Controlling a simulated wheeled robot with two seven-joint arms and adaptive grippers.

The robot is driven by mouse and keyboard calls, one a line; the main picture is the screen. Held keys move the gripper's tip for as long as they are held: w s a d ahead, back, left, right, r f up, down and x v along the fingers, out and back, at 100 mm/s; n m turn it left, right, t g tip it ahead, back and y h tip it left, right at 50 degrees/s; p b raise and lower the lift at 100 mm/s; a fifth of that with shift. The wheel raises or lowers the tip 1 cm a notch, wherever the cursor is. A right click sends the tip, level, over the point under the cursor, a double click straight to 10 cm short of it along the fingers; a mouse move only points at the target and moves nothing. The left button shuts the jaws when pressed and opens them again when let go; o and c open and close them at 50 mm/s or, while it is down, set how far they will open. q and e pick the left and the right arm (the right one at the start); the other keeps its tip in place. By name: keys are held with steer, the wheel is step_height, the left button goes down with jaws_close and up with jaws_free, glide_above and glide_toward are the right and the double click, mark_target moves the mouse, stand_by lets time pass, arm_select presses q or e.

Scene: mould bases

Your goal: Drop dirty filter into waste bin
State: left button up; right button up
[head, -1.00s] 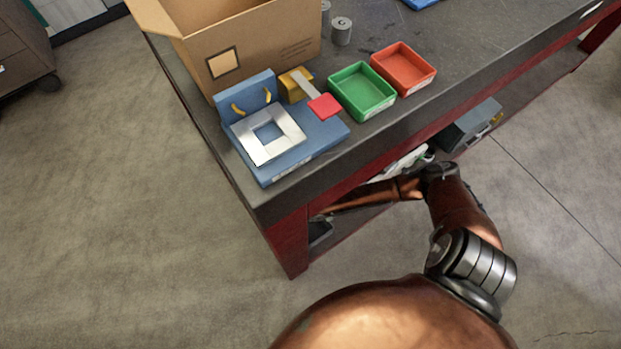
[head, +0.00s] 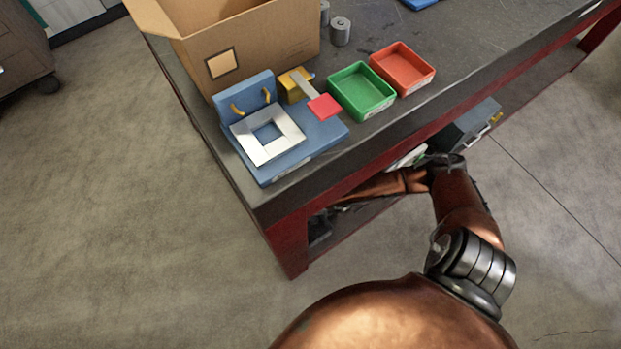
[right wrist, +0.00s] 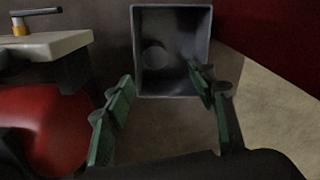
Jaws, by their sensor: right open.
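In the right wrist view my right gripper (right wrist: 165,115) is open, its two green-padded fingers apart with nothing seen between them. Just beyond the fingertips is a grey open-topped box (right wrist: 137,75), which looks like the waste bin. In the head view my right arm (head: 462,200) reaches under the table top, which hides most of the gripper. My left gripper is not in view.
The table (head: 460,60) holds a cardboard box (head: 262,50), a blue fixture (head: 315,145) with a silver square frame (head: 268,136), a green tray (head: 361,91) and a red tray (head: 402,69). A grey case (head: 472,128) sits below. A red rounded object (right wrist: 40,120) is left of the gripper.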

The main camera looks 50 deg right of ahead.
step_height(320, 180, up, 6)
steer(key=shift+r, duration=0.25)
steer(key=shift+s, duration=0.1)
stand_by(0.4)
